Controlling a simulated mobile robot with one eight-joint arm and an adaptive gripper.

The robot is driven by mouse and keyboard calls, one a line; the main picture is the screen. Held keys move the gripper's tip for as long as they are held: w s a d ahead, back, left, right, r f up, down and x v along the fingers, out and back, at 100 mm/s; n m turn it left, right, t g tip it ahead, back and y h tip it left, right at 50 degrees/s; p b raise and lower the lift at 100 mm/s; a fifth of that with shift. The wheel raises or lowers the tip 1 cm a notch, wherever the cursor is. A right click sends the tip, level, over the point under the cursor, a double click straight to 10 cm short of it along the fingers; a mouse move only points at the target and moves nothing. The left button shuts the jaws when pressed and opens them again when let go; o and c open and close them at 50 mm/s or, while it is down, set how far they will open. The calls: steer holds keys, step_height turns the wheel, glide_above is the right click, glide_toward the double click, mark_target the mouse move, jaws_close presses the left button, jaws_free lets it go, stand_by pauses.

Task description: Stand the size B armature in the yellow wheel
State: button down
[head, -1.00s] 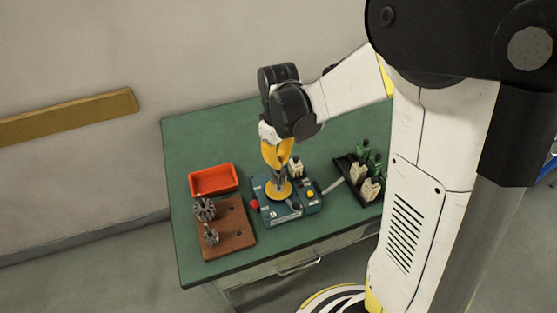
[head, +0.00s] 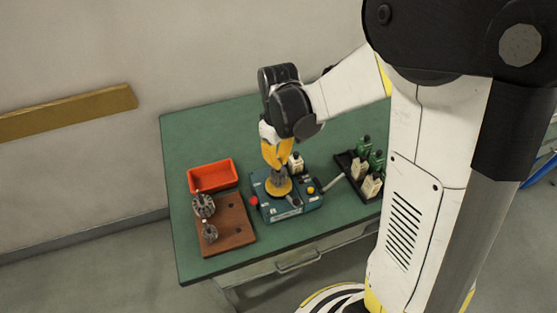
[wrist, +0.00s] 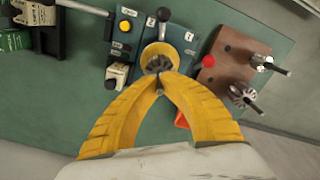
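A grey slotted armature (head: 279,184) stands upright at the yellow wheel (head: 271,193) on the blue winding machine (head: 312,203). In the wrist view its slotted core (wrist: 152,64) lies over the middle of the yellow wheel (wrist: 148,50). My gripper (head: 278,169) is above it, with its yellow fingers closed around the upper shaft. In the wrist view the fingertips of my gripper (wrist: 160,79) come together at the shaft. The fingers and core hide the wheel's centre, so I cannot tell how deep the armature sits.
A brown wooden block (head: 234,225) to the left holds two other armatures (head: 204,205) (head: 209,231). An orange-red bin (head: 213,176) lies behind it. A dark rack (head: 346,170) holds several bottles at right.

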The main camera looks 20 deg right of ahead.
steer(key=shift+f+b, duration=0.3)
steer(key=shift+f, duration=0.15)
stand_by(0.3)
steer(key=c, duration=1.5)
jaws_free()
steer(key=shift+c, duration=0.2)
steer(key=shift+r, duration=0.1)
steer(key=shift+r+p, duration=1.7)
steer(key=shift+r, duration=0.5)
steer(key=shift+r, duration=0.1)
